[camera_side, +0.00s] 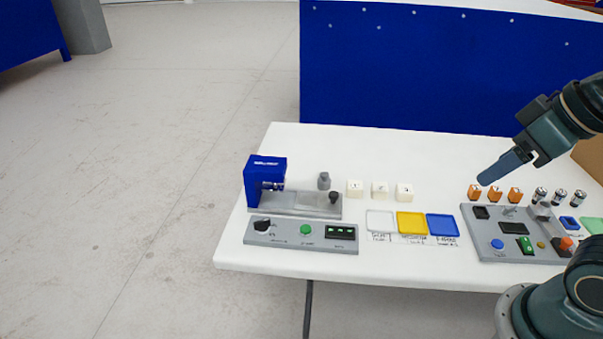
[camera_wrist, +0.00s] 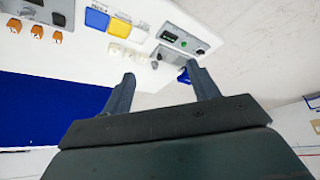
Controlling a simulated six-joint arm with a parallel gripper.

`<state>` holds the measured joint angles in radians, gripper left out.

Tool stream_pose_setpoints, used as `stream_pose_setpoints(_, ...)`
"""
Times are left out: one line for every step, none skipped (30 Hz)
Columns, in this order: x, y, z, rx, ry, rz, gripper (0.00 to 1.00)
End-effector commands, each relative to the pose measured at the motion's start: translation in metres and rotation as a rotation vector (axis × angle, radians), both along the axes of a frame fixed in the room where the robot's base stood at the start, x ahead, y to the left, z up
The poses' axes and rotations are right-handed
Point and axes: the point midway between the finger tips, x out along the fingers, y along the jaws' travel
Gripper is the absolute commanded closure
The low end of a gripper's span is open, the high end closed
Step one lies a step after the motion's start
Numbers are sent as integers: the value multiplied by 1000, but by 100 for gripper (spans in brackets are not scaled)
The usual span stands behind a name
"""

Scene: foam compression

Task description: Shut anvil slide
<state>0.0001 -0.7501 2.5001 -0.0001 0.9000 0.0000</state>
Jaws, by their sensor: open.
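The blue compression press (camera_side: 264,178) stands at the left end of the white table. Its grey anvil slide (camera_side: 305,203) runs along the base to the right, with a dark knob (camera_side: 334,197) at its right end. I cannot tell exactly how far out the slide sits. The press also shows in the wrist view (camera_wrist: 184,75), partly hidden behind a finger. My gripper (camera_side: 508,168) is above the right part of the table, well away from the press. In the wrist view my gripper (camera_wrist: 163,92) has its fingers apart with nothing between them.
A control panel (camera_side: 300,234) lies in front of the press. White foam cubes (camera_side: 380,190), a grey weight (camera_side: 324,181), and white, yellow (camera_side: 411,223) and blue trays (camera_side: 443,225) lie between. A blue partition (camera_side: 420,70) stands behind.

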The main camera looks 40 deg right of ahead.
Motion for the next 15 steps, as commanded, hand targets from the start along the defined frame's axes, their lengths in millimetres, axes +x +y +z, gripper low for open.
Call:
stream_pose_setpoints(0, 0, 0, 0, 0, 0, 48)
stream_pose_setpoints(0, 0, 0, 0, 0, 0, 54)
stream_pose_setpoints(1, 0, 0, 0, 0, 0, 62)
stream_pose_setpoints(1, 0, 0, 0, 1, 0, 67)
stream_pose_setpoints(2, 0, 0, 0, 1, -1, 73)
stream_pose_setpoints(4, 0, 0, 0, 2, -1, 81)
stream_pose_setpoints(6, 0, 0, 1, 3, -2, 87)
stream_pose_setpoints(8, 0, 0, 1, 4, -2, 93)
stream_pose_setpoints(12, -1, 0, 2, 4, -2, 100)
stream_pose_setpoints(15, -1, -1, 3, 5, -2, 100)
stream_pose_setpoints(18, -1, -1, 4, 7, -3, 100)
stream_pose_setpoints(24, -1, -2, 6, 8, -3, 100)
stream_pose_setpoints(28, -2, -3, 8, 10, -4, 100)
stream_pose_setpoints(33, -2, -3, 9, 12, -4, 100)
stream_pose_setpoints(40, -3, -4, 13, 12, -5, 100)
